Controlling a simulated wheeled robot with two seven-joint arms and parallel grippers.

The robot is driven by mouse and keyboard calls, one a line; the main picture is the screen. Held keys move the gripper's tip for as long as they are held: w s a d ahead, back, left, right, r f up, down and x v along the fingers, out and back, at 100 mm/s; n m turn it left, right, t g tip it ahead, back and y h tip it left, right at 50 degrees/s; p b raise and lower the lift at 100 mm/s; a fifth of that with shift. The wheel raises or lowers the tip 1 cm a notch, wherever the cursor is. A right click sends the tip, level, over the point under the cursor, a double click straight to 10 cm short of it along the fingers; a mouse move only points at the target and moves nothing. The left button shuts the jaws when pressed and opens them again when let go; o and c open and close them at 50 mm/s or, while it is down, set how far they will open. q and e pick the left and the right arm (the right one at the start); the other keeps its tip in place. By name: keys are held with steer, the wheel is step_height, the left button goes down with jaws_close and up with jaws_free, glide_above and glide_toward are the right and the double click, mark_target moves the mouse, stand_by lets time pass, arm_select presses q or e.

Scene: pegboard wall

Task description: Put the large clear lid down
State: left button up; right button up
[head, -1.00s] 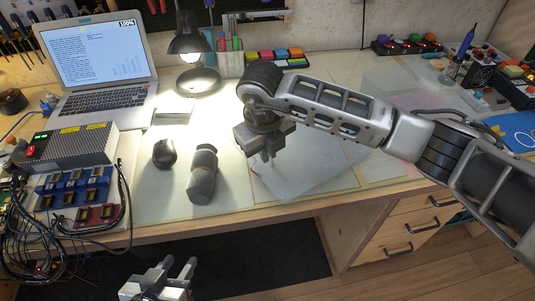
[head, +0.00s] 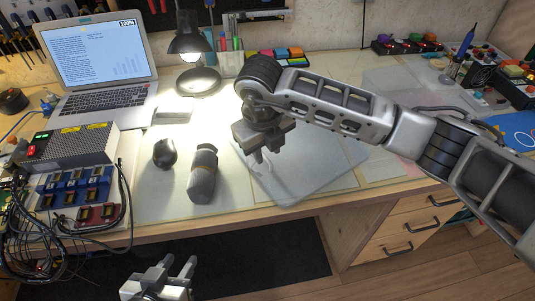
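The large clear lid (head: 315,175) is a see-through, rounded sheet lying at a slant on the desk's front middle, its near corner close to the front edge. Whether it lies fully flat is hard to tell. My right gripper (head: 265,157) points down over the lid's left part, its two fingers apart; the exact gap to the lid is unclear. My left gripper (head: 180,266) is open and empty, low in front of the desk.
A lamp (head: 197,80), a laptop (head: 98,60) and sticky-note blocks (head: 273,57) are behind. Wired electronics (head: 75,195) fill the left. Desk right of the lid is mostly clear.

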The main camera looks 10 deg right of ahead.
step_height(320, 180, up, 9)
steer(key=s, duration=0.1)
steer(key=shift+s+a, duration=0.25)
steer(key=shift+a, duration=0.1)
steer(key=shift+f, duration=0.1)
